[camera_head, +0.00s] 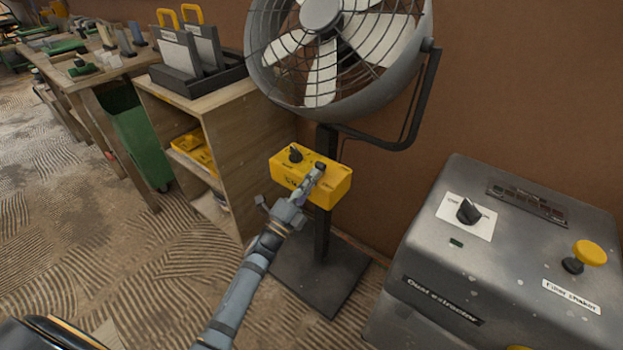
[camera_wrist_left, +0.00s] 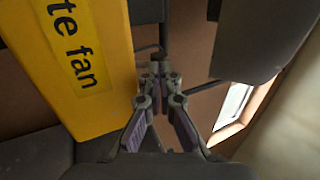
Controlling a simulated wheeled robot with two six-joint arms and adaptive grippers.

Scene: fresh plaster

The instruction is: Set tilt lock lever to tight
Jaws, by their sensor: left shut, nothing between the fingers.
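A yellow control box (camera_head: 335,188) is mounted on the dark stand of a large grey fan (camera_head: 340,50). A black knob (camera_head: 295,154) sits on the left of its top. A small black lever-like part (camera_head: 320,165) sits on the right of its top; I cannot read its markings or setting. My left gripper (camera_head: 314,178) is shut and empty, its tips close to that part; I cannot tell if they touch. In the left wrist view the closed fingertips (camera_wrist_left: 160,68) are beside the yellow box (camera_wrist_left: 75,75), whose label ends in "te fan". My right gripper is out of view.
A grey dust extractor (camera_head: 490,265) with a dial and a yellow knob stands at the right. A wooden shelf unit (camera_head: 250,130) with a dark tray stands left of the fan. A green bin (camera_head: 135,135) is further left. The ridged floor (camera_head: 130,250) is open at lower left.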

